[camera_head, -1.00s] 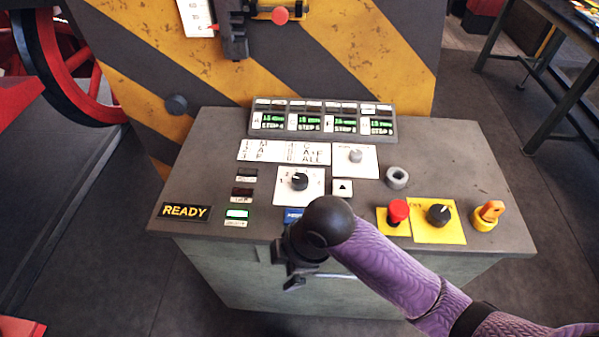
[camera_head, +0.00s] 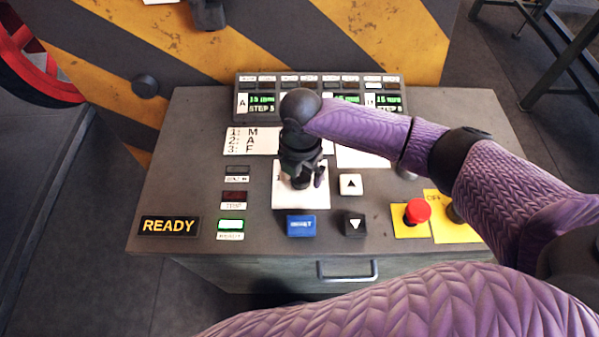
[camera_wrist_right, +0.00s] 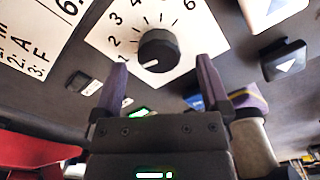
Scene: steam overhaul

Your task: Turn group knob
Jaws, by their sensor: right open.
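The group knob (camera_wrist_right: 158,50) is round and black, on a white plate (camera_head: 313,201) with numbers and tick marks. In the right wrist view its white pointer line faces lower left, a little below the 1. My right gripper (camera_head: 305,181) is over the plate, pointing down, and mostly hides the knob in the head view. In the right wrist view the open fingers (camera_wrist_right: 162,70) stand either side of the knob's near edge; no contact is visible. My left gripper is not in view.
Beside the plate are an up button (camera_head: 350,184), a down button (camera_head: 354,223) and a blue button (camera_head: 301,225). A red button (camera_head: 417,211) stands further right. A READY sign (camera_head: 169,226) is at left, and a display row (camera_head: 258,103) is behind.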

